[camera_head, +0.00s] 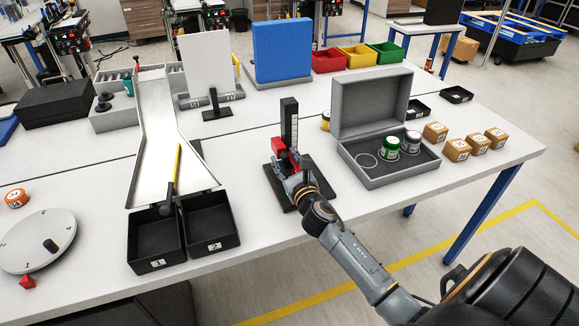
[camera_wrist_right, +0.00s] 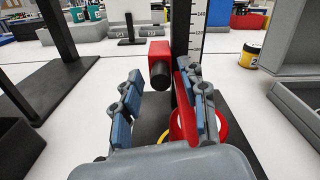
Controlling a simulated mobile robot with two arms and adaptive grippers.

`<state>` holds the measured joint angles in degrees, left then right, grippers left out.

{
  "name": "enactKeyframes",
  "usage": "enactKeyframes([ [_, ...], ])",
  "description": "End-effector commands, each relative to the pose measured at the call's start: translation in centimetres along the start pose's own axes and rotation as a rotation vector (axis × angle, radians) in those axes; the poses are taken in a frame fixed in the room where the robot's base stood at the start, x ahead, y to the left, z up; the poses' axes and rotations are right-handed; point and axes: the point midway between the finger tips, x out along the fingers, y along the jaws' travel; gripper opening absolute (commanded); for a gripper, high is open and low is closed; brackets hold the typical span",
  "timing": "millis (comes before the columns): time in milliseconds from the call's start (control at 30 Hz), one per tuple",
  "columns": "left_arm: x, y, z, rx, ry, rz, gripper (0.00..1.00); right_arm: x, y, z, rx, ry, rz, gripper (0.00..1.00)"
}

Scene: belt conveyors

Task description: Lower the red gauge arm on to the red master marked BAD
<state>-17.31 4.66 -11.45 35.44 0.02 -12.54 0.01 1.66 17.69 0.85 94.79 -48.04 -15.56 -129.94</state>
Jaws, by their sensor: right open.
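The gauge stand (camera_head: 289,122) is a black column with a white scale on a dark base. My left gripper is out of view.
A grey open case (camera_head: 385,172) with cans stands right of the stand, with small cardboard boxes (camera_head: 457,150) beyond. Two black bins (camera_head: 208,222) and a white chute (camera_head: 160,130) are to the left. The table front beside the stand is clear.

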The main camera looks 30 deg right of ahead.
Motion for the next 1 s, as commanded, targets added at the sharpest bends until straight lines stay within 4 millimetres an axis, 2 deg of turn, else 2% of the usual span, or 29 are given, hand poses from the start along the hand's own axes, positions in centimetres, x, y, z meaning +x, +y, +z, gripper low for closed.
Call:
enactKeyframes([
  [167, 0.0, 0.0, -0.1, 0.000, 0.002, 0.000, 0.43, -2.5, 0.0, -0.1, -0.002, 0.002, 0.002, 0.43],
  [400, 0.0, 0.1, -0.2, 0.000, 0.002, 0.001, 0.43, -7.8, 0.1, -0.2, 0.000, 0.005, 0.002, 0.43],
  [600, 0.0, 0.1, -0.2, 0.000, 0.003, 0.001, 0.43, -10.8, 0.1, -0.2, 0.002, 0.005, 0.001, 0.43],
  [733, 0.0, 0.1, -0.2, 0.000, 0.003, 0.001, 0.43, -11.6, 0.1, -0.2, 0.000, 0.004, 0.001, 0.43],
  [1000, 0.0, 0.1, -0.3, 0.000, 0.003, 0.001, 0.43, -11.8, 0.0, -0.1, 0.000, 0.003, 0.000, 0.43],
])
